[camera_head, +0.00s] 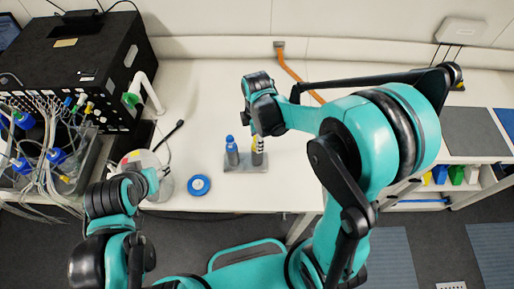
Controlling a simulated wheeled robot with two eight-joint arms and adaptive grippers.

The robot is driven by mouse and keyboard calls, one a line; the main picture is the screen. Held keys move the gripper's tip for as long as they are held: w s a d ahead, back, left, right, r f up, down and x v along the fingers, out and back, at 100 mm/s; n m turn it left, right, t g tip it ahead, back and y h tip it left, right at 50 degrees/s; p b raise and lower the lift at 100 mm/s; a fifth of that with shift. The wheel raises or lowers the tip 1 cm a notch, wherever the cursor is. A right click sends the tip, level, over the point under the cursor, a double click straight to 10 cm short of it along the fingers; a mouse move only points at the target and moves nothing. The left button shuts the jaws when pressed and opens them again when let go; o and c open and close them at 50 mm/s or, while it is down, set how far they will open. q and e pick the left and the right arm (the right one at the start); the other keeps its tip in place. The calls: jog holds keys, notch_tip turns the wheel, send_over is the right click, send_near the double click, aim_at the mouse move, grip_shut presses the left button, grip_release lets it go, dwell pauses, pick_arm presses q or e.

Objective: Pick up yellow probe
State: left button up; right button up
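A grey holder (244,166) stands on the white bench and carries two upright probes side by side. The left one is a blue-topped probe (231,150). The right one is the yellow probe (254,144); a small patch of yellow shows beside a dark, white-banded body. My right arm reaches over from the right and its wrist end is just above the yellow probe, hiding its top. I cannot see the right fingers or whether they touch the probe. My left arm's end is at the left, over a clear round vessel (162,188); its fingers are hidden.
A blue-and-white disc (199,185) lies left of the holder. A large black box (75,60) and bottles with many tubes stand at the far left. Bench to the front right of the holder is clear.

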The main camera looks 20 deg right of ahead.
jog(key=shift+f, duration=0.4)
grip_shut()
jog(key=shift+r, duration=0.1)
